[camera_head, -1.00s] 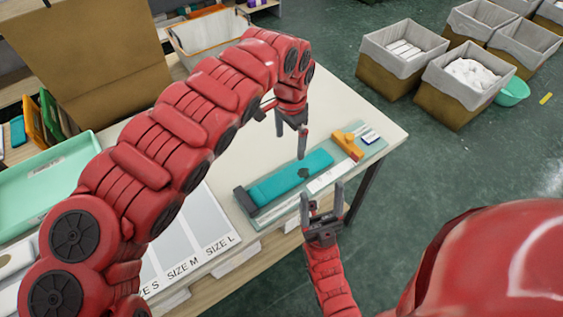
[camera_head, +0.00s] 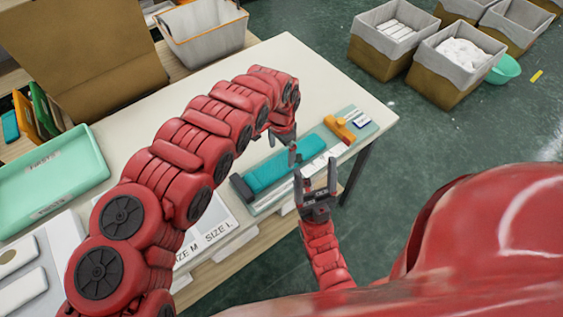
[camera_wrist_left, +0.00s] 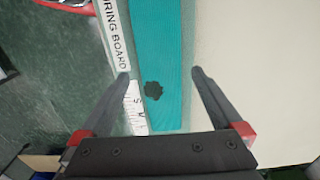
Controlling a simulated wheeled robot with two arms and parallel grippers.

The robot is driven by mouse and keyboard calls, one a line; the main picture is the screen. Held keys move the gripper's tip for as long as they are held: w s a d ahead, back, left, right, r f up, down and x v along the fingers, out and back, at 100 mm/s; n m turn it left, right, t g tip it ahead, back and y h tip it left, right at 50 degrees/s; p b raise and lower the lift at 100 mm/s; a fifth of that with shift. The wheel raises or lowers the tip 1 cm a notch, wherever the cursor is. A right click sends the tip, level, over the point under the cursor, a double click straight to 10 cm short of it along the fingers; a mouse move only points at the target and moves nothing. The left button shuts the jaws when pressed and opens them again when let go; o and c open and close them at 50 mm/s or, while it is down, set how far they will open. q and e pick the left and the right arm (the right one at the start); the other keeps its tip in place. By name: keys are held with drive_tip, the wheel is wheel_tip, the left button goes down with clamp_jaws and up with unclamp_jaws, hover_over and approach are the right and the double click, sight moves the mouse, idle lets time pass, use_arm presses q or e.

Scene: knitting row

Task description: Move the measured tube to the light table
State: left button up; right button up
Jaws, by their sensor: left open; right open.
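The teal ribbed tube (camera_head: 268,172) lies flat on the measuring board (camera_head: 341,150), near the table's front right edge. My left gripper (camera_head: 283,147) is open and empty over the far part of the tube. In the left wrist view its open fingers (camera_wrist_left: 160,73) stand on either side of the tube (camera_wrist_left: 157,40), which shows a dark patch (camera_wrist_left: 153,91). I cannot tell how high the fingers are above it. My right gripper (camera_head: 315,180) is open and empty, in front of the board. I cannot make out which surface is the light table.
An orange item (camera_head: 339,129) and a small blue-and-white item (camera_head: 361,121) lie at the board's far end. A mint tray (camera_head: 50,182) and a size-marked sheet (camera_head: 215,225) are on the left. Lined bins (camera_head: 393,39) stand on the floor. The tabletop behind the board is clear.

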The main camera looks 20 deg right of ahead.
sight(281, 163)
use_arm(q)
drive_tip(key=shift+f+p, duration=0.55)
drive_tip(key=shift+f, duration=0.05)
drive_tip(key=shift+s+f+p, duration=0.1)
drive_tip(key=shift+f+p, duration=0.4)
drive_tip(key=shift+f, duration=1.65)
drive_tip(key=c, duration=1.1)
